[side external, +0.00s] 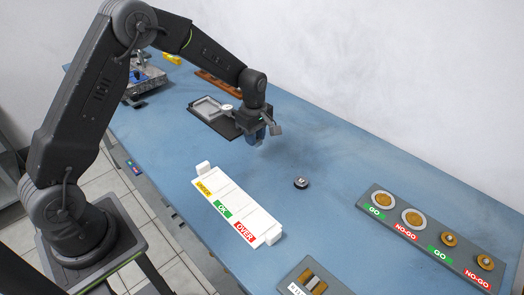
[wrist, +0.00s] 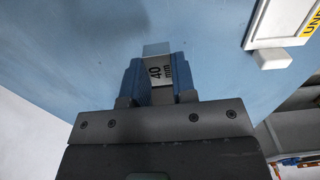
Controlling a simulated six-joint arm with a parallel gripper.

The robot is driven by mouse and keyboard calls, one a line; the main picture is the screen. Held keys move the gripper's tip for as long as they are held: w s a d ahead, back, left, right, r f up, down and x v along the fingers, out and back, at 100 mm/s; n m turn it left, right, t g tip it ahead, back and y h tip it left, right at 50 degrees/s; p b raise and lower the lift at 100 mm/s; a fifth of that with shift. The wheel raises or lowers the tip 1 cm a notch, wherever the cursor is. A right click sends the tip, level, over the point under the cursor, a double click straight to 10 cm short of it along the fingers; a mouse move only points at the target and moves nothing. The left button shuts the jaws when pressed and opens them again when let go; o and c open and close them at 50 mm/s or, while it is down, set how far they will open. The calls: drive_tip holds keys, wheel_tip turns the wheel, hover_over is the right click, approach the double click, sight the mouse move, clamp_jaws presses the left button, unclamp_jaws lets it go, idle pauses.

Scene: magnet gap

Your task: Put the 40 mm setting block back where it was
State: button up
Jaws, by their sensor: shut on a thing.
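The 40 mm setting block (wrist: 160,72) shows in the wrist view as a pale block marked "40 mm" between two blue ribbed fingers. My gripper (wrist: 158,85) is shut on it. In the side external view my gripper (side external: 261,137) points down above the blue table, to the right of a dark plate and behind the white sorting tray. The block cannot be made out there. How high it is above the table is hard to tell.
The white UNDER/OK/OVER tray (side external: 232,204) and a small dark round part (side external: 301,183) lie nearby. A dark plate (side external: 226,126) carries a grey frame. A GO/NO-GO gauge board (side external: 400,238) is at right, and a grey holder (side external: 291,274) at the front edge.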

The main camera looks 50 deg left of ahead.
sight(262, 158)
drive_tip(key=shift+w+d+f, duration=0.3)
drive_tip(key=shift+d+f, duration=0.05)
drive_tip(key=shift+d, duration=0.15)
drive_tip(key=shift+w+d+f, duration=0.25)
drive_tip(key=shift+d+f, duration=0.1)
drive_tip(key=shift+d, duration=0.1)
drive_tip(key=shift+f, duration=1.9)
drive_tip(key=shift+f, duration=0.15)
drive_tip(key=o, duration=0.9)
